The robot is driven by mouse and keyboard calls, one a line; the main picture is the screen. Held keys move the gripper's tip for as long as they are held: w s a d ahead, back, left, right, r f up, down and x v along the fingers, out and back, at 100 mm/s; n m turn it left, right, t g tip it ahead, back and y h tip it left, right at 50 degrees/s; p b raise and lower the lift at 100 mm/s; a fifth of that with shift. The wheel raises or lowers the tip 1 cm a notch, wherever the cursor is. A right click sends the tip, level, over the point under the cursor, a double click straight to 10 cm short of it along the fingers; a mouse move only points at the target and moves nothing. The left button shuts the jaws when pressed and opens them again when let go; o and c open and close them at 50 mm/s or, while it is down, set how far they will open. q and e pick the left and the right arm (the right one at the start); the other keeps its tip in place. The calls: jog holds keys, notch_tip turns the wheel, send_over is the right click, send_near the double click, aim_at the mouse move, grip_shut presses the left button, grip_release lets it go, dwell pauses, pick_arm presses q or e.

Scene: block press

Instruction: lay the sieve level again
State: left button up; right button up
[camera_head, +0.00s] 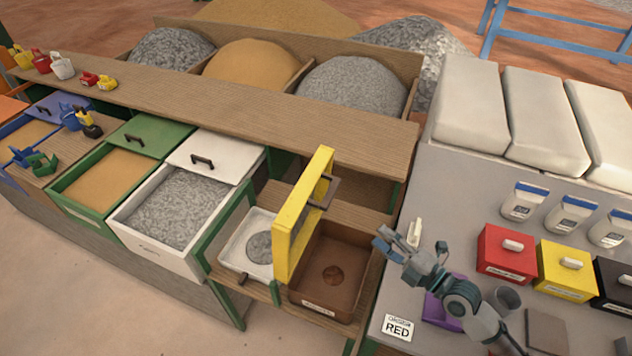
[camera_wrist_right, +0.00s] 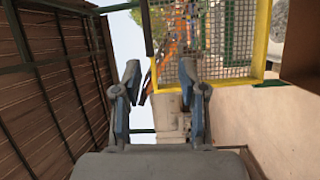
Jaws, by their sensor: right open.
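The sieve (camera_head: 303,213) has a yellow frame and stands tipped up on edge, nearly upright, between the white tray (camera_head: 233,255) and the brown bin (camera_head: 348,300). A dark handle (camera_head: 322,190) shows on its right side. In the right wrist view the sieve (camera_wrist_right: 262,40) shows its wire mesh and yellow frame beyond the fingers. My right gripper (camera_head: 384,243) is open and empty, to the right of the sieve and apart from it. Its two fingers (camera_wrist_right: 160,88) stand apart in the wrist view. My left gripper is not in view.
A grey counter at the right holds a "RED" sign (camera_head: 398,327), red box (camera_head: 506,252), yellow box (camera_head: 566,270), jars and a purple item (camera_head: 441,312). A wooden shelf (camera_head: 300,118) runs behind the sieve. A gravel bin (camera_head: 172,207) stands to the left.

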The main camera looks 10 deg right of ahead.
aim_at(331, 191)
jog(key=shift+n+t, duration=0.3)
jog(key=p+x, duration=0.2)
jog(key=x, duration=0.3)
jog(key=r+p+x, duration=0.1)
jog(key=p+x, duration=0.1)
jog(key=x, duration=0.4)
jog(key=r+p+x, duration=0.1)
jog(key=p+x, duration=0.2)
jog(key=x, duration=0.2)
jog(key=shift+a, duration=0.45)
jog(key=shift+w+a, duration=0.25)
jog(key=shift+w, duration=0.25)
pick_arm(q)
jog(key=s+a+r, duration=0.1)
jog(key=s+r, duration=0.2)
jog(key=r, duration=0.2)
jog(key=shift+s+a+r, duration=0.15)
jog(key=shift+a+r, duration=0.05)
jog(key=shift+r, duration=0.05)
pick_arm(e)
jog(key=shift+s+f, duration=0.1)
grip_shut()
